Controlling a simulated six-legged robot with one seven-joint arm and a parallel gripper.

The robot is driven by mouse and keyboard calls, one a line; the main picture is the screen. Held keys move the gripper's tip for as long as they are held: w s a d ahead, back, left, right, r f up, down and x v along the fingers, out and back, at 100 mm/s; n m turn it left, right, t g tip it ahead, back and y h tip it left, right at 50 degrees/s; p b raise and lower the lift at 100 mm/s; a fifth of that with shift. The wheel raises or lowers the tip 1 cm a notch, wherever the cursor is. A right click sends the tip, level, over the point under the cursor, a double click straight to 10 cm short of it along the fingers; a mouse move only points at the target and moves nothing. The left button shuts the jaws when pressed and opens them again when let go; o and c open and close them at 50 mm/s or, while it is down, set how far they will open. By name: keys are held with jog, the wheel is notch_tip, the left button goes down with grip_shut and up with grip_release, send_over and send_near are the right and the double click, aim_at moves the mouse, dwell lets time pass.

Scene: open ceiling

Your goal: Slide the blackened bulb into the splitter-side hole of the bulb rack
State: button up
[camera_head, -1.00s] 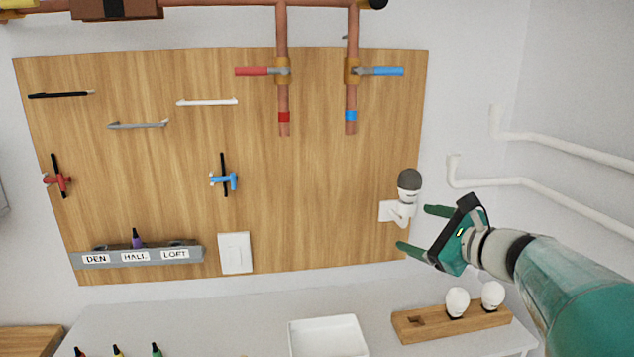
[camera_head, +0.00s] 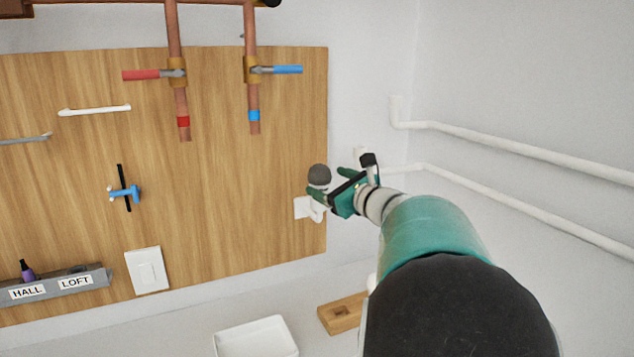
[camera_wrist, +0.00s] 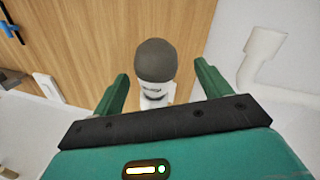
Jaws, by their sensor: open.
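The blackened bulb (camera_head: 319,174) has a dark grey top and a pale lower part. It sits upright in a white wall socket (camera_head: 304,208) at the lower right of the wooden board. My gripper (camera_head: 327,182) is open at the bulb. In the wrist view, the bulb (camera_wrist: 156,58) shows between and just beyond the two green fingers of my gripper (camera_wrist: 161,72), with a gap visible on each side. The bulb rack (camera_head: 341,314) is a wooden block on the counter; my arm hides most of it, including its right part.
A white tray (camera_head: 256,338) stands left of the rack. White pipes (camera_head: 500,148) run along the right wall, near my arm. Copper pipes with a red valve handle (camera_head: 142,75) and a blue one (camera_head: 284,69) hang above. A white switch (camera_head: 147,270) is on the board.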

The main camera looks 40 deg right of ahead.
jog(key=w, duration=0.5)
jog(key=shift+w, duration=0.35)
jog(key=c, duration=1.1)
jog(key=shift+r, duration=0.1)
